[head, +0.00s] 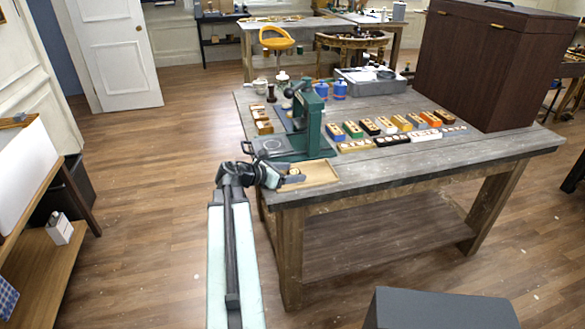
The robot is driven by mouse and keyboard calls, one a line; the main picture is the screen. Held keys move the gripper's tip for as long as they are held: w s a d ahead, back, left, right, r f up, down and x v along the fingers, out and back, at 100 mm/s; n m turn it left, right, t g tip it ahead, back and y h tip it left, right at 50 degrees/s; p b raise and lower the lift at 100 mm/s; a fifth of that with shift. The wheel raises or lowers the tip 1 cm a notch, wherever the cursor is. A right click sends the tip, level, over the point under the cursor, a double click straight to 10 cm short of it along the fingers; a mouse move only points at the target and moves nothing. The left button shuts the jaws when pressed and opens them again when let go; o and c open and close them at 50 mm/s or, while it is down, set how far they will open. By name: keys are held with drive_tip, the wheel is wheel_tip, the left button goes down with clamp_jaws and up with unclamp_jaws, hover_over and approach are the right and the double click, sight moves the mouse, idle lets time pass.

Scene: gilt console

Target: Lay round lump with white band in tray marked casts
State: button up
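A shallow light-wood tray (322,172) lies on the near left corner of the worn wooden workbench (480,150). Any label on it is too small to read. My gripper (284,179) is low at the tray's left end, at the bench edge. A small pale, roundish thing (295,175) shows right at its fingertips, over or in the tray. I cannot tell whether it is the round lump with the white band, or whether the fingers hold it. The finger gap is too small to make out.
A green press (308,130) stands just behind the tray. Rows of small coloured blocks (388,126) lie to its right. A grey case (370,80) and a large dark cabinet (478,65) stand farther back.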

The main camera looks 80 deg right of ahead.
drive_tip(key=shift+r, duration=0.2)
drive_tip(key=p+v, duration=0.5)
drive_tip(key=v, duration=0.6)
drive_tip(key=shift+w+d+r, duration=0.1)
drive_tip(key=shift+w+r, duration=0.1)
drive_tip(key=shift+r, duration=0.05)
drive_tip(key=shift+w, duration=0.3)
